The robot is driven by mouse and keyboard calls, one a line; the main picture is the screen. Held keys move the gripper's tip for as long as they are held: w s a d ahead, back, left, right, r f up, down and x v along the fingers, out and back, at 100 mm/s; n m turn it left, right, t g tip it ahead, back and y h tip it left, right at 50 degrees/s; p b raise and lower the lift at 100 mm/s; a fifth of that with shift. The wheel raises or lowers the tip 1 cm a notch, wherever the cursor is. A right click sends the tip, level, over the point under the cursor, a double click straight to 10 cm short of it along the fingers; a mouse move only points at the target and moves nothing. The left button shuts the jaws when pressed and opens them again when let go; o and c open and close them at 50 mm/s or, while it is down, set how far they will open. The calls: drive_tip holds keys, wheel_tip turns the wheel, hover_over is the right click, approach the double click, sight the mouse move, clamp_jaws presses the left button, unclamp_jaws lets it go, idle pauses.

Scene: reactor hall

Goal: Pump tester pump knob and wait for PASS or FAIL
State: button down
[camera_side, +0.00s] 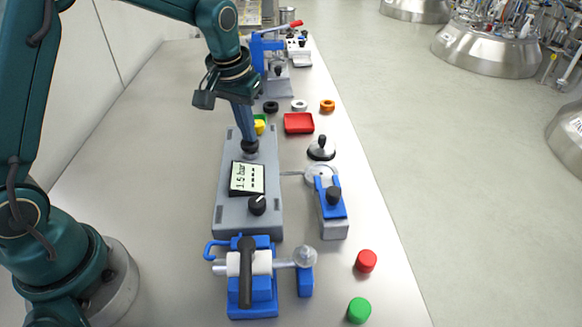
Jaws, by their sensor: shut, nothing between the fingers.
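The tester is a flat grey box (230,218) on the bench. Its small screen (247,178) reads 1.5 bar with a row of dashes under it, and shows no PASS or FAIL. The black pump knob (250,147) is at the far end of the box. My gripper (247,133) is shut and points down, its fingertips right over the pump knob; I cannot tell whether they touch it. A second black knob (257,205) with a white mark is at the near end.
A blue clamp fixture (252,290) stands in front of the tester, and a blue and grey fixture (332,205) to its right. Red (366,261) and green (359,310) buttons sit near the right edge. A red tray (299,123) lies behind. The bench's left is clear.

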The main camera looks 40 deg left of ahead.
drive_tip(key=shift+w+v, duration=0.2)
drive_tip(key=shift+v, duration=0.85)
drive_tip(key=shift+w+v, duration=0.25)
drive_tip(key=shift+v, duration=0.85)
drive_tip(key=shift+a+r, duration=0.1)
drive_tip(key=shift+r, duration=0.05)
drive_tip(key=shift+w+v, duration=0.25)
drive_tip(key=shift+v, duration=0.95)
drive_tip(key=shift+w+v, duration=0.25)
drive_tip(key=shift+v, duration=0.95)
drive_tip(key=shift+a+r, duration=0.1)
drive_tip(key=shift+r, duration=0.05)
